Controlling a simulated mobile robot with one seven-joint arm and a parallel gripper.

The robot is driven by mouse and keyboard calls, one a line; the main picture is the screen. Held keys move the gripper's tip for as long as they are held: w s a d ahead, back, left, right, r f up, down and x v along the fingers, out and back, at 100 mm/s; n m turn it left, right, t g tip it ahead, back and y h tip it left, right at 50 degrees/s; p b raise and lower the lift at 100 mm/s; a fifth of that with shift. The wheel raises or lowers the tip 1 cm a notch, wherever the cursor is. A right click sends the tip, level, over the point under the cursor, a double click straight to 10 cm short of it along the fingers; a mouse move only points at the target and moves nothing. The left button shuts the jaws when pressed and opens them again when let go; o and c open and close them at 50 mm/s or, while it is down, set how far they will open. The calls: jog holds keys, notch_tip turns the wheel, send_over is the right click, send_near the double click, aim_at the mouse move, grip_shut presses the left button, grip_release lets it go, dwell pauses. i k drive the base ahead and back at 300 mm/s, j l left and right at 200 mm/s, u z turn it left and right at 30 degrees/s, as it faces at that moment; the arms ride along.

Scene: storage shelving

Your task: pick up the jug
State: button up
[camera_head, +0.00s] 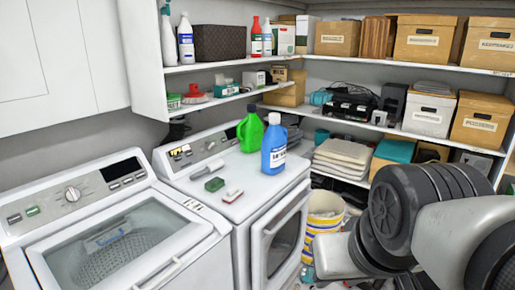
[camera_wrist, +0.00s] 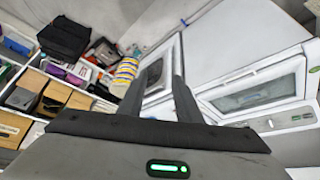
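A green jug (camera_head: 250,130) with a handle stands upright on top of the right-hand white machine (camera_head: 215,175), near its back right. A blue jug (camera_head: 273,145) with a white label stands upright just in front and to the right of it, near the machine's right edge. I cannot tell which of the two the task means. My gripper (camera_wrist: 160,77) shows in the wrist view with two dark fingers apart and nothing between them. Neither jug can be made out in the wrist view. In the head view my arm is at the right, away from both jugs; the fingers are not visible there.
A green sponge (camera_head: 214,184) and a small brush (camera_head: 233,195) lie on the machine in front of the jugs. A top-loading washer (camera_head: 110,235) stands to the left. Shelves with boxes (camera_head: 424,39) line the back. A yellow-striped bucket (camera_head: 325,211) stands on the floor beside the machine.

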aim_at(275, 141)
jog(key=i+l+u, duration=0.1)
jog(key=i+l, duration=0.15)
jog(key=i+l+u, duration=0.15)
jog(key=i+l, duration=0.15)
jog(key=i+l+u, duration=0.1)
jog(key=i+l, duration=0.2)
jog(key=i+l+u, duration=0.15)
jog(key=i+l, duration=0.15)
jog(key=i+l+u, duration=0.1)
jog(key=i+l, duration=0.15)
jog(key=l, duration=0.15)
jog(key=i+l+u, duration=0.1)
jog(key=i+l, duration=0.15)
jog(key=i+l+u, duration=0.15)
jog(key=l, duration=0.35)
jog(key=i+l+u, duration=0.1)
jog(key=i+l, duration=0.15)
jog(key=l, duration=0.2)
